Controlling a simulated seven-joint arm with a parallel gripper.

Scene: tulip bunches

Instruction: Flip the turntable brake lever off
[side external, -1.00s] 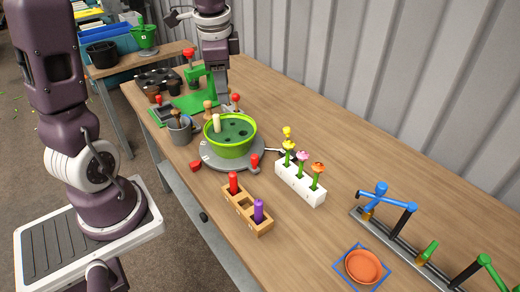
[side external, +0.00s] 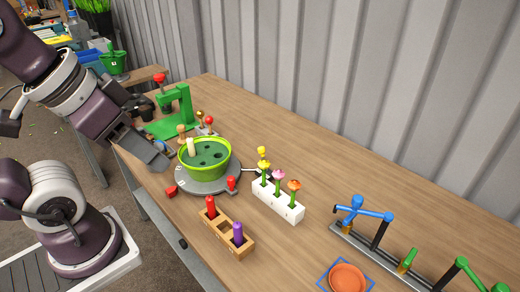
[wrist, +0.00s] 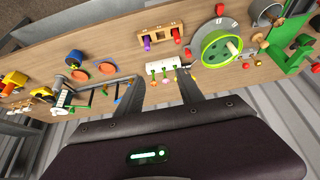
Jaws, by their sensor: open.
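The turntable (side external: 203,187) is a grey disc on the bench with a green pot (side external: 206,168) on it. A short lever with a red handle (side external: 231,183) stands at its front right edge; it also shows in the wrist view (wrist: 188,53). A red block-like piece (side external: 171,191) sits at its left edge. I cannot tell which of these is the brake lever. My gripper (side external: 158,156) is left of the turntable, above the bench edge and apart from it. In the wrist view its two fingers (wrist: 160,84) are spread with nothing between them.
A wooden holder (side external: 226,232) with red and purple pegs stands in front of the turntable. A white block (side external: 278,203) with flowers is to the right. A green press (side external: 178,105) is behind. A rail with blue and green levers (side external: 380,255) lies at far right.

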